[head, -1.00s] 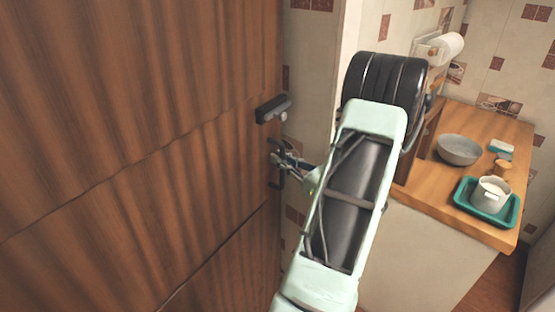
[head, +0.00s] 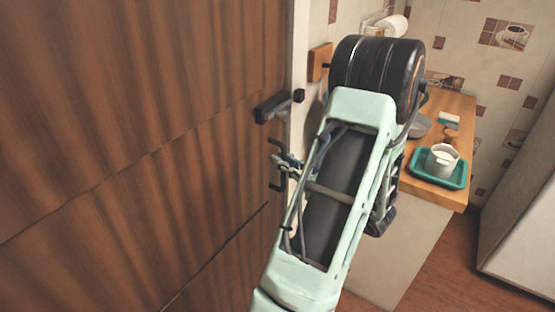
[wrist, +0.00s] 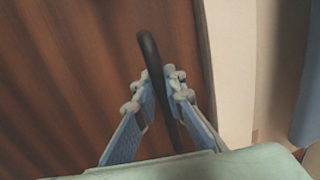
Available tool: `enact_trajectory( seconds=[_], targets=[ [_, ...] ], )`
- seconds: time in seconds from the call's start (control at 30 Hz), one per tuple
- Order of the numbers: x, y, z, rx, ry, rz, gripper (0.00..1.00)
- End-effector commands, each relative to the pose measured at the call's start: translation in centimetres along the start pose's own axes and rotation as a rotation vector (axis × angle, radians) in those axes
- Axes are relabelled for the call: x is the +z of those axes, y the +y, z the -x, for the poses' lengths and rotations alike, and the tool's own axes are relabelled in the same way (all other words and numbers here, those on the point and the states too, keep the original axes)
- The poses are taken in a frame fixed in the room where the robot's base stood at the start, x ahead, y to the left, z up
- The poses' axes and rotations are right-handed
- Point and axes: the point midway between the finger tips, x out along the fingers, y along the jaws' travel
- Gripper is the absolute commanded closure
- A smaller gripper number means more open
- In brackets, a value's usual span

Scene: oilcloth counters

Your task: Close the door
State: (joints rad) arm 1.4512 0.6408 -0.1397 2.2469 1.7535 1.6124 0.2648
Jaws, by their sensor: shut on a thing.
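The brown wooden door (head: 130,120) fills the left half of the head view, and its planks also show in the wrist view (wrist: 60,70). Its free edge is close beside the pale door frame (head: 299,45); I cannot tell whether it is flush. A dark bar handle (head: 275,186) is on the door near that edge, below a dark latch (head: 272,106). My gripper (head: 286,163) is at the handle. In the wrist view, my gripper's fingers (wrist: 163,80) are shut on the handle bar (wrist: 149,48), one on each side.
A wooden counter (head: 456,195) stands right, behind my arm. It bears a teal tray (head: 457,181) with a white pot (head: 441,160), and a grey bowl (head: 419,127) partly hidden by my arm.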

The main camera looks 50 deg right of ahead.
Motion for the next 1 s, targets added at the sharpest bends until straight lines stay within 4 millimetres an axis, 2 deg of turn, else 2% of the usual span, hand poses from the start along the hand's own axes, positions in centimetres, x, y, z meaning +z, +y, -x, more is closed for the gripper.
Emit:
enact_trajectory(
  seconds=[0.1, 0.47, 0.5, 0.67, 1.0],
  targets=[
    [-0.42, -0.13, 0.83, -0.012, 0.01, -0.006, 1.0],
    [-0.57, -0.22, 1.11, -0.016, 0.014, -0.008, 1.0],
    [-0.58, -0.23, 1.11, -0.017, 0.014, -0.008, 0.88],
    [-0.45, -0.21, 0.96, -0.014, 0.011, -0.006, 0.72],
    [-0.29, -0.21, 1.2, -0.012, 0.008, -0.004, 0.72]
  ],
)
